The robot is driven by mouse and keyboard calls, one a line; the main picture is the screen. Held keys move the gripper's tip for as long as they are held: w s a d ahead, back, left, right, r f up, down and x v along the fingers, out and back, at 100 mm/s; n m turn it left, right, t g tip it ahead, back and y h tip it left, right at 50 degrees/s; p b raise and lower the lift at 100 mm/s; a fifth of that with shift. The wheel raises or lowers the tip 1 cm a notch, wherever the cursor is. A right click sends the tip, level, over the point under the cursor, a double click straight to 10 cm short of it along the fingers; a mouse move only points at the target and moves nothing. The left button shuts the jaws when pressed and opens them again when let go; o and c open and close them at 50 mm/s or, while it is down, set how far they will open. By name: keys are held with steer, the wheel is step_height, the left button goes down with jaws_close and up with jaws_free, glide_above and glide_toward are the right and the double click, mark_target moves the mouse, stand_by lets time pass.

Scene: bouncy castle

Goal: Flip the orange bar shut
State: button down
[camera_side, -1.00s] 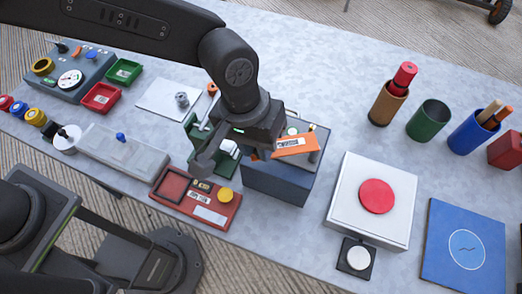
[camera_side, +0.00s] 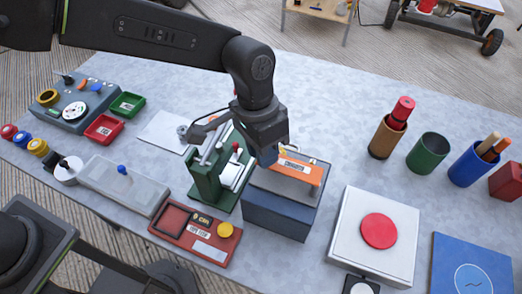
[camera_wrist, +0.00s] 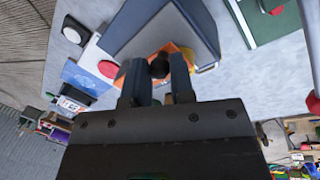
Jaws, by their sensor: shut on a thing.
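The orange bar (camera_side: 302,172) carries a pale label and sits over the top of a dark blue-grey box (camera_side: 275,212). Its right end slants down toward the front right in the side view. My gripper (camera_side: 267,160) is at the bar's left end, above the box. In the wrist view, my gripper (camera_wrist: 159,76) has its two fingers closed around a dark round knob (camera_wrist: 160,66). Part of the orange bar (camera_wrist: 178,50) shows just behind the knob. The fingers hide much of the bar there, and I cannot tell how the knob joins it.
A green fixture (camera_side: 208,172) with a lever stands close left of the box. A red tray (camera_side: 197,232) with a yellow button lies in front. A white box with a red button (camera_side: 380,231) stands at right.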

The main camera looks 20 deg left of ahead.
steer(key=shift+w, duration=0.1)
steer(key=c, duration=1)
jaws_free()
steer(key=r, duration=0.4)
steer(key=w+a+r, duration=0.1)
steer(key=r, duration=0.4)
steer(key=a+r, duration=0.1)
steer(key=r, duration=0.3)
steer(key=shift+w+a+r, duration=0.1)
steer(key=shift+w+r, duration=0.15)
steer(key=shift+r, duration=0.05)
